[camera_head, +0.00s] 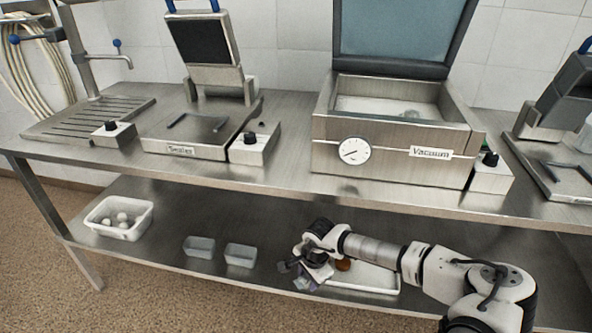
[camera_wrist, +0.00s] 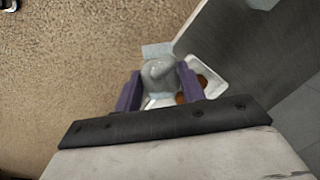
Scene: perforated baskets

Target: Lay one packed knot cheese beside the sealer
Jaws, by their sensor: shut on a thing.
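My gripper (camera_wrist: 159,82) has purple fingers and is shut on a pale grey, rounded packed knot cheese (camera_wrist: 158,70) with a flat clear film edge at its top. In the head view my gripper (camera_head: 305,276) is low, at the front of the lower shelf, beside a white tray; the held pack is hard to make out there. The sealer (camera_head: 190,137) stands on the upper counter, left of centre, with its dark-faced lid raised. It is well above and left of my gripper.
The vacuum machine (camera_head: 385,140) stands open with a small pale thing inside. On the lower shelf are the white tray (camera_head: 375,281) with something brown, two small grey tubs (camera_head: 199,247) and a white bin (camera_head: 103,228) of round white pieces. Counter (camera_head: 285,150) between sealer and vacuum machine is clear.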

